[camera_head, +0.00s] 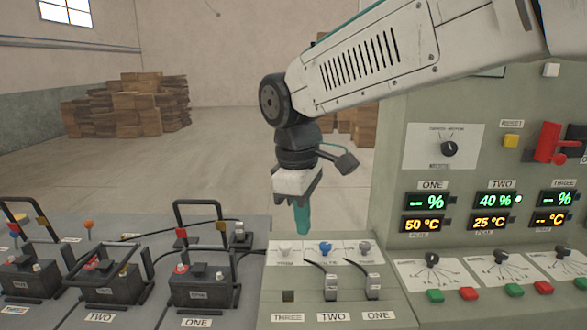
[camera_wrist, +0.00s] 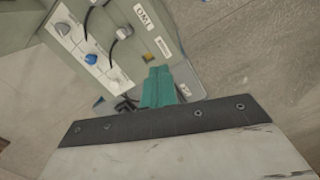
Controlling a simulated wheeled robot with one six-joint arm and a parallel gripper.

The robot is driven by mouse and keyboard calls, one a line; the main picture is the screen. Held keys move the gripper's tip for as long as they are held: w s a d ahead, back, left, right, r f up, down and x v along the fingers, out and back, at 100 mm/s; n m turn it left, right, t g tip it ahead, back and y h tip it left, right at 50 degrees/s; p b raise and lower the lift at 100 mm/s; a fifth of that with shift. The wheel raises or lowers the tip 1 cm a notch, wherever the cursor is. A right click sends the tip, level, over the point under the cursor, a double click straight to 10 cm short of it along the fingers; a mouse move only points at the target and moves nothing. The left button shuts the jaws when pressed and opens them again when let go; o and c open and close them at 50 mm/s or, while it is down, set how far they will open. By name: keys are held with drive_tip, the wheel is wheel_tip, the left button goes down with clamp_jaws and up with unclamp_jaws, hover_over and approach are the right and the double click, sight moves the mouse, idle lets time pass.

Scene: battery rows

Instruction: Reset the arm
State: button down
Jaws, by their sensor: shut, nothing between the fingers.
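My arm (camera_head: 375,55) reaches in from the upper right in the head view. My gripper (camera_head: 302,218) hangs pointing down above the back edge of the connector panel (camera_head: 280,310), with its teal fingers together and nothing between them. In the wrist view my gripper (camera_wrist: 158,85) is also shut, and the panel lies beyond its fingertips.
A control cabinet (camera_head: 395,160) on the right has a red lever (camera_head: 548,142), a yellow button (camera_head: 511,141), lit displays, dials and red and green buttons. Cardboard boxes (camera_head: 135,105) are stacked far behind. The floor between is clear.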

drive_tip(key=s+d+f+m, duration=0.2)
drive_tip(key=s+d+m, duration=0.5)
drive_tip(key=s+d, duration=0.3)
drive_tip(key=s+d+f+m+t+y, duration=0.1)
drive_tip(key=s+d+f+m, duration=0.1)
drive_tip(key=s+d+m, duration=0.5)
drive_tip(key=shift+s+d+f, duration=0.35)
drive_tip(key=shift+s+d, duration=1.7)
drive_tip(key=shift+d, duration=1.95)
